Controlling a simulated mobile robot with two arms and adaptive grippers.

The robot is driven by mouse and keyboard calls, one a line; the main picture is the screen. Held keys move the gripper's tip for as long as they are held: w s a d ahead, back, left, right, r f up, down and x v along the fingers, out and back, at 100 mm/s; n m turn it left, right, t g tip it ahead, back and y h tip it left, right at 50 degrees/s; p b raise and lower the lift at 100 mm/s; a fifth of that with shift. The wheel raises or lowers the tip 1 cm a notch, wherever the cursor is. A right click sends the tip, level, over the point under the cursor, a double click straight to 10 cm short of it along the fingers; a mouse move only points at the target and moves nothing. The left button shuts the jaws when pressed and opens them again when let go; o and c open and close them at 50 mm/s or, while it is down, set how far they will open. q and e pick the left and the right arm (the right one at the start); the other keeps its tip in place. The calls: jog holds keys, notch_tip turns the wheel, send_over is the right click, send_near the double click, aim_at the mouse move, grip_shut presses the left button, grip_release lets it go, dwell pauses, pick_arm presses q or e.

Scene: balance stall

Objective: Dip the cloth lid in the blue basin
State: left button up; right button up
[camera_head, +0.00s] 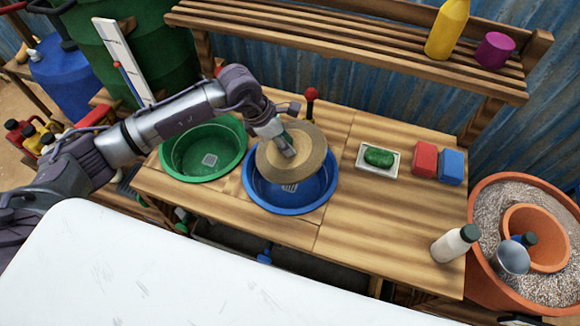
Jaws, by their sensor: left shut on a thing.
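A round tan cloth lid (310,150) is over the blue basin (318,200) and covers much of its far side. My left gripper (288,148) reaches in from the left and is shut on the lid near its middle. The basin's near part, with a light drain at the bottom, shows below the lid. I cannot tell whether the lid touches the basin or hovers above it. My right gripper does not show.
A green basin (190,172) is set left of the blue one. A soap dish (365,165) with green soap, red (425,158) and blue (451,166) blocks, and a white bottle (450,246) stand right. A slatted shelf (340,45) runs behind.

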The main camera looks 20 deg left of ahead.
aim_at(289, 138)
pick_arm(q)
jog(key=shift+r, duration=0.15)
dwell(0.3)
jog(key=shift+r+p, duration=0.8)
jog(key=shift+r, duration=1.15)
